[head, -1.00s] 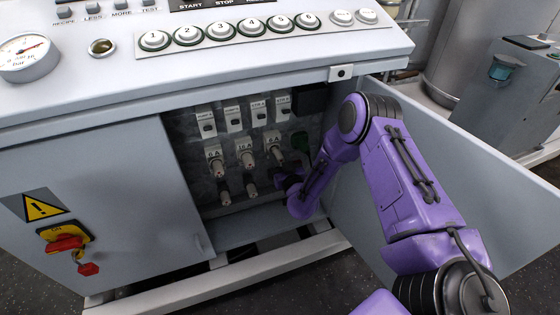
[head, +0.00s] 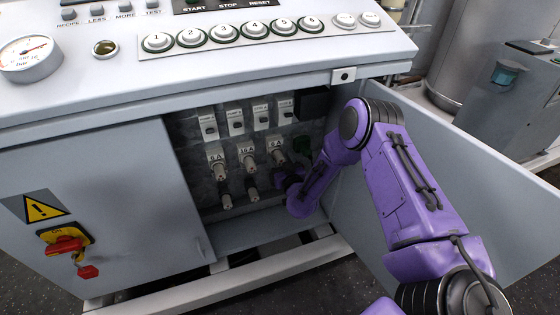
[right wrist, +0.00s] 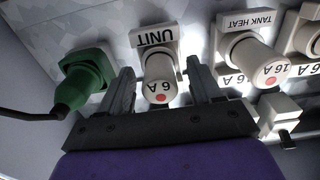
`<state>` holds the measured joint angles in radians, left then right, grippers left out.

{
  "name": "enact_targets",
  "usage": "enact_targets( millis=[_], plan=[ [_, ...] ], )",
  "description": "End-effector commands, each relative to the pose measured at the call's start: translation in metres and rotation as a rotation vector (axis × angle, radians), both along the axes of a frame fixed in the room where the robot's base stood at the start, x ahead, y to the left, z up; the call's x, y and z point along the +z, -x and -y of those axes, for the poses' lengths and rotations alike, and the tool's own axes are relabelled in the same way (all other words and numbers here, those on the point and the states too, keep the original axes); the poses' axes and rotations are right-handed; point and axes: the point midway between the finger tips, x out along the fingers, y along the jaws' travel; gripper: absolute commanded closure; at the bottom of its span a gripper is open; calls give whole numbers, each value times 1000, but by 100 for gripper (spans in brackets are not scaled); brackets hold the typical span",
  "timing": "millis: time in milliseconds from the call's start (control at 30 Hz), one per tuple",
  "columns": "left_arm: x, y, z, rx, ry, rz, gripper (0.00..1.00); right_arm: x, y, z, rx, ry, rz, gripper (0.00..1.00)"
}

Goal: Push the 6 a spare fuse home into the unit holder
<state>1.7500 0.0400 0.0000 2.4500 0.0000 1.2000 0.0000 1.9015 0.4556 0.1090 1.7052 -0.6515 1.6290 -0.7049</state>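In the right wrist view, the white 6 A fuse (right wrist: 160,88) with a red dot on its end stands in the UNIT holder (right wrist: 154,42). How deep it sits is hard to tell. My right gripper (right wrist: 162,92) is open, one finger on each side of the fuse, with narrow gaps between. In the head view, the unit holder (head: 276,144) is the rightmost of the lower row inside the cabinet, and my right gripper (head: 282,174) is just below it, small and dark. My left gripper is not in view.
A green plug (right wrist: 84,84) with a black cable is close beside one finger. The TANK HEAT holder (right wrist: 240,45) is on the other side. The open cabinet door (head: 450,185) is beside my right arm.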

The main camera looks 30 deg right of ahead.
Motion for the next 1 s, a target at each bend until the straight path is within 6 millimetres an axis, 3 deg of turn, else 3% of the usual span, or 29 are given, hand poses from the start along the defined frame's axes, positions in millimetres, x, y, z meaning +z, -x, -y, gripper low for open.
enact_targets(
  millis=[333,700,833,1000],
  plan=[
    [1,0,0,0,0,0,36,0,7,-2,2,0,-2,35],
    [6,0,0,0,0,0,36,-1,84,-21,3,1,-4,35],
    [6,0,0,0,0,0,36,-1,99,-25,2,0,-2,35],
    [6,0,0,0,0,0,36,0,103,-25,0,-1,0,35]
  ],
)
